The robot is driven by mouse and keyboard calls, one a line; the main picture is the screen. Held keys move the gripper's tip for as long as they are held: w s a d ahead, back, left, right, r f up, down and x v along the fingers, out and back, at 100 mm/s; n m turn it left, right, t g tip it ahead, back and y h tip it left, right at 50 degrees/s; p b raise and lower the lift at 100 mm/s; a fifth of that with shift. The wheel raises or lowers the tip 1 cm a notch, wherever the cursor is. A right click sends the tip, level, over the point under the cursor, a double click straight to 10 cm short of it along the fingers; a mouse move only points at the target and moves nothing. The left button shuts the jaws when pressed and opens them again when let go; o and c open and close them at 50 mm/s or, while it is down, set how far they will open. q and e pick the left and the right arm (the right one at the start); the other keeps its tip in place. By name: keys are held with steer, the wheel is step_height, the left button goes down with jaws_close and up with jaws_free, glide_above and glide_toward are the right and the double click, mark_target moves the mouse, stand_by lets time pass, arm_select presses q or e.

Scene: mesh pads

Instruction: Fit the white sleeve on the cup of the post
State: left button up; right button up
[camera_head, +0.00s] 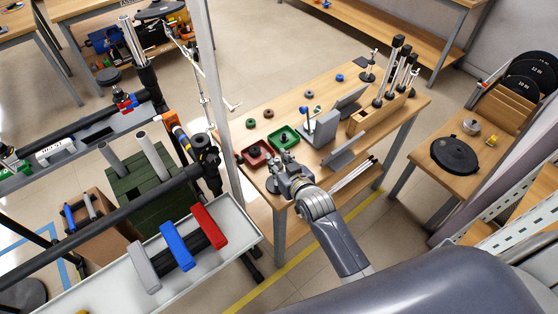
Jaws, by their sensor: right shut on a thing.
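My right gripper (281,168) is over the near left corner of the wooden table, with its arm coming in from the lower right. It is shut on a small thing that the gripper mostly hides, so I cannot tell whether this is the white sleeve. A dark round base (273,186) shows on the table just beside and below the gripper; I cannot tell whether it belongs to the post. I cannot make out the post's cup. My left gripper is not in view.
A green tray (294,136) and a red tray (246,155) lie just beyond the gripper. A grey upright bracket (324,127) and a wooden block with tall rods (372,116) stand to the right. A pale upright pole (212,80) rises left of the table.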

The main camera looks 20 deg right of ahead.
steer(key=o, duration=0.7)
steer(key=v, duration=1.2)
